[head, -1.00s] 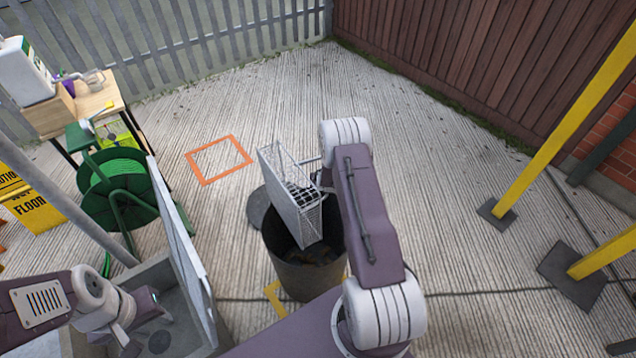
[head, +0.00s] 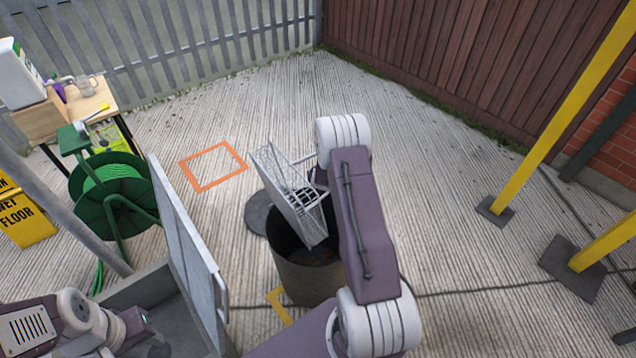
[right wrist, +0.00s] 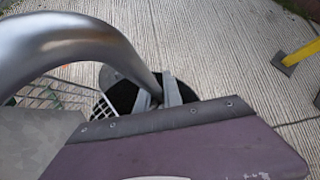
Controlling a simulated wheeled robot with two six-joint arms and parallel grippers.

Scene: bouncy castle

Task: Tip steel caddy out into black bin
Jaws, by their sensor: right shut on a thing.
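The steel caddy (head: 287,192), a wire-mesh basket with a flat side, is steeply tilted over the black bin (head: 308,283). Its lower end is in the bin's mouth. In the right wrist view its mesh (right wrist: 58,95) shows at the left, partly hidden by a thick curved steel tube. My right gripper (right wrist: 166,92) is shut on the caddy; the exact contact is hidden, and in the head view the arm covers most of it. Little of the bin's dark inside shows, and I cannot tell what lies there. My left gripper (head: 140,325) is low at the left, away from both; its jaws are unclear.
A dark round disc (head: 257,213) lies beside the bin. An orange square outline (head: 213,167) marks clear floor. A grey trough with an upright panel (head: 188,255), a green hose reel (head: 110,195) and a table (head: 75,112) stand left. Yellow posts (head: 560,110) stand right.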

